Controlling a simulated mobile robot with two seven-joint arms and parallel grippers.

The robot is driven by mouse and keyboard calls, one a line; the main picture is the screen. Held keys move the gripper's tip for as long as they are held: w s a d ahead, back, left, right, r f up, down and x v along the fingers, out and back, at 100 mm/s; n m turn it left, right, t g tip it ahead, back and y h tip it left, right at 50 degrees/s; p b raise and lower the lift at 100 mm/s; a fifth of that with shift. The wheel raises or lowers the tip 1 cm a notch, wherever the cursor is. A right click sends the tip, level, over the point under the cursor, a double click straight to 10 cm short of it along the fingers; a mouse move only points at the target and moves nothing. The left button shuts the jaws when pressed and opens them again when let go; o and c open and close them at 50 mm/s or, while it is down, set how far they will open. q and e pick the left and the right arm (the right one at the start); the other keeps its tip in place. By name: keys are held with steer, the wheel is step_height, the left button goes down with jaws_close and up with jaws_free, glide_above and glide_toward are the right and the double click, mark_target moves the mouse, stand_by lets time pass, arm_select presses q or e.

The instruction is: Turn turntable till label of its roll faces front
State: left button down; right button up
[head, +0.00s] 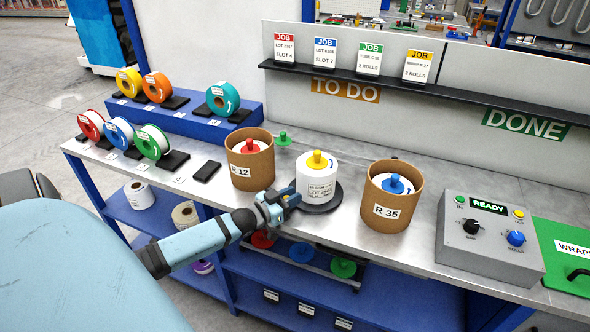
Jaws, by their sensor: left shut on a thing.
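The turntable (325,205) is a dark round disc on the metal bench. A white roll (318,166) with a yellow knob (317,158) stands upright on it. The roll's printed label (320,190) shows on the side towards me; its small text is only partly legible, and I cannot tell if it is exactly square to the front. My left gripper (287,200) is at the turntable's left edge, beside the roll, and shut on the turntable's rim area; its fingers hide the exact grip spot. My right gripper is not in view.
Brown tubs marked R 12 (240,170) and R 35 (386,211) stand close on either side. A grey control box (485,250) with a READY display is at right. Coloured rolls stand at left. Job cards line the shelf (400,86) behind.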

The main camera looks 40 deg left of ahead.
arm_select(q)
steer(key=shift+a, duration=0.25)
stand_by(0.4)
steer(key=c, duration=1)
jaws_free()
steer(key=s, duration=0.4)
steer(key=s+a, duration=0.1)
steer(key=s, duration=0.4)
steer(key=s+a, duration=0.1)
steer(key=s, duration=0.3)
steer(key=shift+s+b, duration=0.3)
steer(key=shift+b, duration=0.05)
